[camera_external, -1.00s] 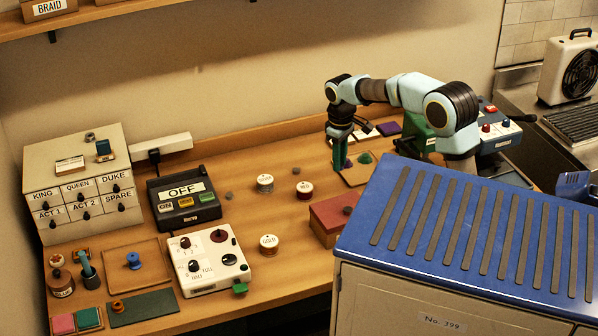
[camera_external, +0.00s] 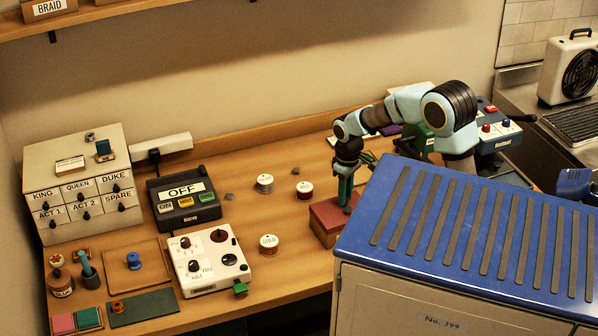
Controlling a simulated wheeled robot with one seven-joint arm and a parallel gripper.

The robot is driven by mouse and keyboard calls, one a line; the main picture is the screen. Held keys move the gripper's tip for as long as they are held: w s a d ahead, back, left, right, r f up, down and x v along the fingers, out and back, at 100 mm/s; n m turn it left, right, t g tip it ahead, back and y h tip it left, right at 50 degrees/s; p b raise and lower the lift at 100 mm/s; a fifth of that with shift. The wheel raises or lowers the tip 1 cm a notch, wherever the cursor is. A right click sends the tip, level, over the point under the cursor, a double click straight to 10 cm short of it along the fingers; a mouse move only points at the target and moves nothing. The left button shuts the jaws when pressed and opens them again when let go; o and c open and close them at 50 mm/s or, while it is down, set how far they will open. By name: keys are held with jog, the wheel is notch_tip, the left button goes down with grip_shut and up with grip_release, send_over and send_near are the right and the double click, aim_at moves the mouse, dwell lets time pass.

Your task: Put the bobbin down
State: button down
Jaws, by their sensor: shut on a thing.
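A blue bobbin (camera_external: 134,261) stands on a wooden tray (camera_external: 150,248) at the left of the table. An orange bobbin (camera_external: 117,306) sits on a dark green mat (camera_external: 148,308) in front of it. My gripper (camera_external: 346,201) points down at the top of a red box (camera_external: 324,218) at the right. Its fingers look green and close together, with the tips at or near the dark knob on the box's lid. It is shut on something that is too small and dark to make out. I cannot tell whether that is a bobbin or the knob.
A blue-topped cabinet (camera_external: 470,235) blocks the front right.

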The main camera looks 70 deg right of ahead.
jog(key=shift+f, duration=0.2)
jog(key=shift+f, duration=0.2)
jog(key=c, duration=0.7)
grip_release()
jog(key=shift+r, duration=0.1)
